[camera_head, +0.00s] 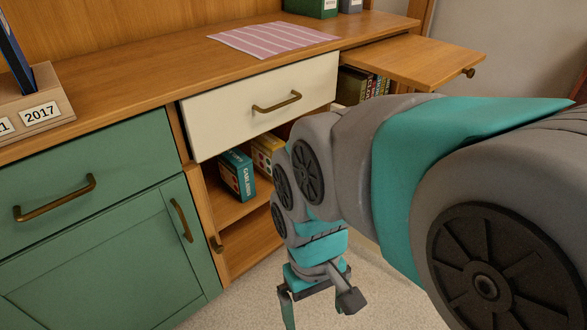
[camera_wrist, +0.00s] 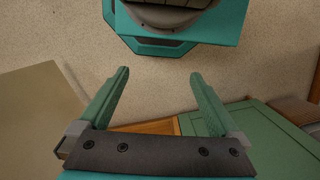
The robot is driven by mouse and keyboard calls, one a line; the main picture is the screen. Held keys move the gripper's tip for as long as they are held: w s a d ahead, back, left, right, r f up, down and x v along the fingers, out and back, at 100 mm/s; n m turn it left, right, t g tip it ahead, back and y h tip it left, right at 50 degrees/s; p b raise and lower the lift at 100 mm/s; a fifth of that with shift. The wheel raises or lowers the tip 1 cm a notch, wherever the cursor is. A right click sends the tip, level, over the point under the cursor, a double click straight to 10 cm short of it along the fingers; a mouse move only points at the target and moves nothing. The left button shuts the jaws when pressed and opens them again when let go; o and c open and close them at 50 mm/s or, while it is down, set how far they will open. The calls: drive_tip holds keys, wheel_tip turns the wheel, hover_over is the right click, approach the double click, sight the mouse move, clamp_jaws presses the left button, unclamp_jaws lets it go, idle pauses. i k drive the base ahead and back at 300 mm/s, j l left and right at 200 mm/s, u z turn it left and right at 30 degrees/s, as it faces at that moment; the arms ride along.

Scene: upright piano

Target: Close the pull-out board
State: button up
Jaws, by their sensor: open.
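The pull-out board (camera_head: 415,61) is a flat wooden panel at the right end of the desk, in the head view. It sticks out past the front of the cabinet, above a shelf of books, and has a small dark knob (camera_head: 468,73) on its front edge. My gripper (camera_head: 312,306) hangs low over the carpet, well below and to the left of the board, apart from it. In the wrist view my gripper (camera_wrist: 158,85) is open, with nothing between its two fingers. The board cannot be made out in the wrist view.
A cream drawer (camera_head: 262,104) with a brass handle sits left of the board. Open shelves below hold boxes (camera_head: 238,174). A green cabinet door (camera_head: 122,258) is at lower left. A striped cloth (camera_head: 272,39) lies on the top. My arm fills the right foreground.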

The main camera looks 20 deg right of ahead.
sight(424, 64)
drive_tip(key=z, duration=1.7)
